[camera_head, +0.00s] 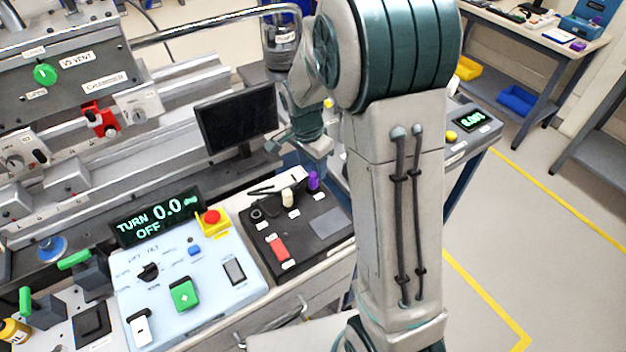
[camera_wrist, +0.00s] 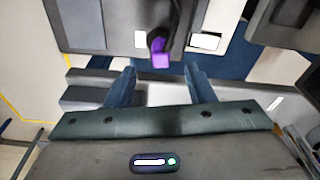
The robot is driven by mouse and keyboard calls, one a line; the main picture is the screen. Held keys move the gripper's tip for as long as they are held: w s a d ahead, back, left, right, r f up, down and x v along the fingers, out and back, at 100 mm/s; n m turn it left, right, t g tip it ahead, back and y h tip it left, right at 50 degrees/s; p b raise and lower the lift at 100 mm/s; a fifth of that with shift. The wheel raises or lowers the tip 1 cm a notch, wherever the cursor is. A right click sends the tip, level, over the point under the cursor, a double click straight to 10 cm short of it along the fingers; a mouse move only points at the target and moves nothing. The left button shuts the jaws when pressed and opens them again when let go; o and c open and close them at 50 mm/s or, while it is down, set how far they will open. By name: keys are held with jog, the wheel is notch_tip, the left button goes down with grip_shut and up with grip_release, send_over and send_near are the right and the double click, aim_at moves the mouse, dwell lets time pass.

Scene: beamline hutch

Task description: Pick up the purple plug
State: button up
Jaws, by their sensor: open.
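The purple plug (camera_head: 313,181) stands upright on the dark control panel (camera_head: 328,228) at the panel's back right, beside a cream-coloured knob (camera_head: 287,196). In the wrist view the plug (camera_wrist: 160,56) shows just beyond the gap between my fingertips, near the panel's edge. My gripper (camera_wrist: 159,72) is open and empty, with one blue-grey finger on each side. It is not seen touching the plug. In the head view my gripper is above and behind the plug, and its fingers are hard to make out.
A black monitor (camera_head: 236,121) stands left of my gripper. A pale blue control box (camera_head: 205,290) with a red button (camera_head: 212,217) lies left of the dark panel. Another purple item (camera_head: 578,46) lies on the far table. Open floor is at right.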

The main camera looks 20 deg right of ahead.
aim_at(313, 175)
jog(key=shift+w+d+f+p, duration=0.1)
jog(key=shift+f+p, duration=0.15)
jog(key=shift+f, duration=1.2)
jog(key=shift+w+d+f+p, duration=0.1)
jog(key=shift+f+p, duration=0.15)
jog(key=shift+f, duration=1.2)
jog(key=shift+c, duration=0.3)
grip_shut()
